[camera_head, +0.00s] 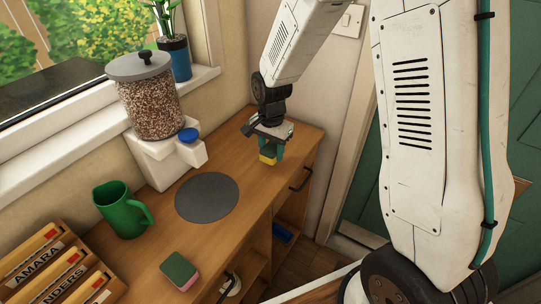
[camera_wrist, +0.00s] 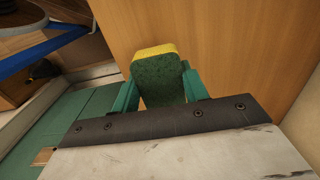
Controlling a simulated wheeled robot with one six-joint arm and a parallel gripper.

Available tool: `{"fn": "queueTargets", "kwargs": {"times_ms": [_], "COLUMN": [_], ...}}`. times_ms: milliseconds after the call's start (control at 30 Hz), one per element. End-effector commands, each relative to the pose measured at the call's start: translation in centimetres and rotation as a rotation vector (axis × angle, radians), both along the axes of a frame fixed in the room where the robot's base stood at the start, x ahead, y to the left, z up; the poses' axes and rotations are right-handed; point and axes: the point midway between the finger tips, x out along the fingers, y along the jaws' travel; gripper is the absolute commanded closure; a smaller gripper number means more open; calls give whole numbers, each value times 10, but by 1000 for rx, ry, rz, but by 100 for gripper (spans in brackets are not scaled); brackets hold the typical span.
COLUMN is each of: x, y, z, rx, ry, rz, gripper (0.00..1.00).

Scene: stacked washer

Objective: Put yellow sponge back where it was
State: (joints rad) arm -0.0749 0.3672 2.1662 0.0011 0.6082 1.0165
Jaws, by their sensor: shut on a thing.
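My gripper (camera_head: 270,150) is at the far right end of the wooden counter (camera_head: 235,150), pointing down. It is shut on the yellow sponge (camera_head: 267,159), whose yellow lower edge shows below the teal fingers. In the wrist view, the sponge (camera_wrist: 160,78) has a dark green scouring face and a yellow edge, and sits between the two teal fingers of my gripper (camera_wrist: 158,84). I cannot tell whether the sponge touches the counter top or hangs just above it.
A round grey mat (camera_head: 207,197) lies mid-counter. A green jug (camera_head: 122,209), a pink sponge with green top (camera_head: 179,271), and wooden name boxes (camera_head: 48,265) are nearer. A dispenser (camera_head: 152,105) stands by the window. A drawer handle (camera_head: 301,179) juts from the front.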

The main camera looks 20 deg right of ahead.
Motion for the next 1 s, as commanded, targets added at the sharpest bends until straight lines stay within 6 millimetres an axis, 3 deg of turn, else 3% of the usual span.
{"fn": "queueTargets", "kwargs": {"times_ms": [167, 400, 767, 800, 867, 1000], "x": [12, 12, 12, 12, 12, 12], "y": [-2, -2, -2, -2, -2, -2], "z": [-2, -35, -39, -40, -39, -39], "rx": [0, 0, -1, 0, 0, 0], "ry": [0, 2, 1, 0, 0, 0], "rz": [-1, 0, 0, 0, 0, 0], "gripper": [77, 77, 77, 50, 34, 34]}}
